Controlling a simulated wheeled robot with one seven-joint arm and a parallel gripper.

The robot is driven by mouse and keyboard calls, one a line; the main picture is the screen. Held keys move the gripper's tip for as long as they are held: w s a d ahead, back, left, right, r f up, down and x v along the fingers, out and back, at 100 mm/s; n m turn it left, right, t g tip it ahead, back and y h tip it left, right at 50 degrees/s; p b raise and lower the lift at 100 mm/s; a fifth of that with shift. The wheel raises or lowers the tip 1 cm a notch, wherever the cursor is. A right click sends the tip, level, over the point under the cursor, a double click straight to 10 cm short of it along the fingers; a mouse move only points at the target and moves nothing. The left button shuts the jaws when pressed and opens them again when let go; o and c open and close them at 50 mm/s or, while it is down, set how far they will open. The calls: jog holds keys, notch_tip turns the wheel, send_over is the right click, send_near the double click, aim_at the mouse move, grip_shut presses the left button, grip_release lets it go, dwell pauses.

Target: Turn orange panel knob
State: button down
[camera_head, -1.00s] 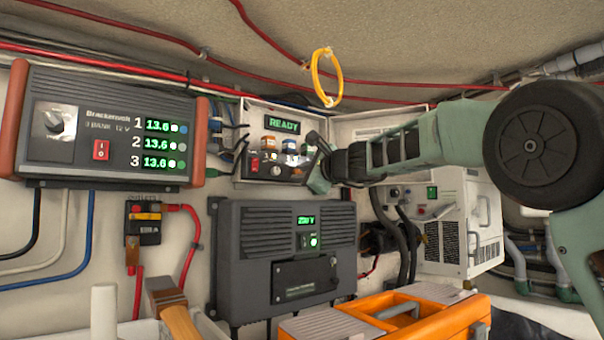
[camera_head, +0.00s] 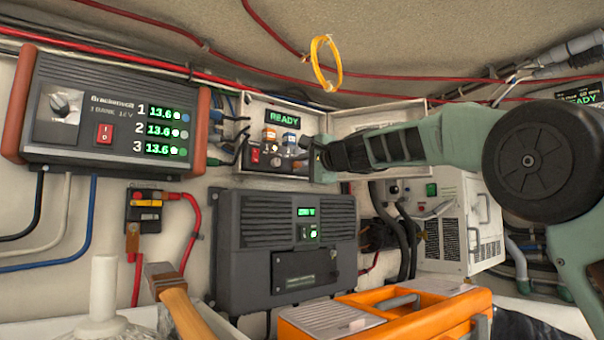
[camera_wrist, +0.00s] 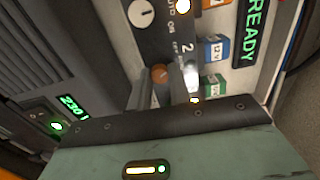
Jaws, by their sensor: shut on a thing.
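The orange panel knob (camera_wrist: 160,74) shows in the wrist view, on a dark panel strip with printed labels. My gripper (camera_wrist: 165,82) has its fingers on both sides of the knob and is shut on it. In the head view my gripper (camera_head: 312,157) is at the right part of the open control box (camera_head: 245,108), in front of its lower panel.
A white-marked knob (camera_wrist: 141,13) sits near the orange one. A red switch (camera_head: 255,155) and coloured relays are close to my gripper. A battery charger (camera_head: 80,80) hangs left, a grey inverter (camera_head: 255,265) below. An orange toolbox (camera_head: 450,317) stands in front. A yellow loop (camera_head: 313,65) hangs above.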

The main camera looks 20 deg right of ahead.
jog(key=shift+f+n+b, duration=0.1)
jog(key=shift+n+b, duration=0.7)
jog(key=shift+n, duration=0.8)
jog(key=c, duration=1.3)
grip_release()
jog(key=b+v, duration=0.6)
jog(key=v, duration=1.1)
jog(key=shift+s+b, duration=0.2)
jog(key=shift+b, duration=0.2)
jog(key=shift+d, duration=0.15)
